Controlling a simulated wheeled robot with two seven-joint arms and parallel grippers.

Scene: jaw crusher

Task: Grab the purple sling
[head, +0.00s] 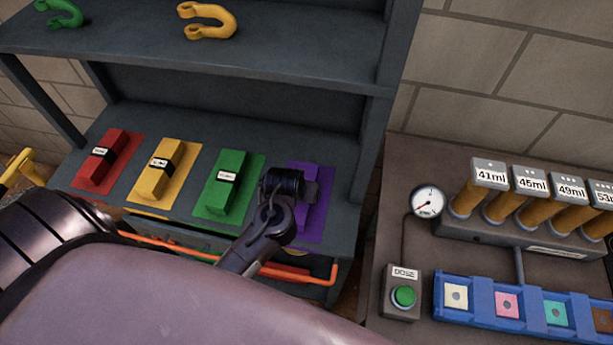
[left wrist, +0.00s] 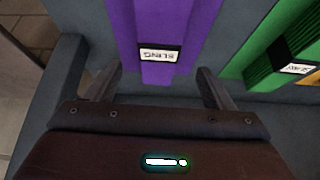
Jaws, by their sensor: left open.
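The purple sling (head: 306,212) lies on a purple mat at the right end of the lower shelf, partly hidden by my left gripper (head: 291,187). In the left wrist view the purple sling (left wrist: 160,35) shows its white label, upside down, with a black band. My left gripper (left wrist: 157,78) is open, its fingers on either side of the sling's near end in that view. I cannot tell whether they touch it. My right gripper is not in view.
Green (head: 229,178), yellow (head: 163,172) and red (head: 107,160) slings lie left of the purple one. An upper shelf (head: 290,50) hangs above, holding shackles. An orange rail (head: 200,254) runs along the front. A dosing bench (head: 395,235) stands at right.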

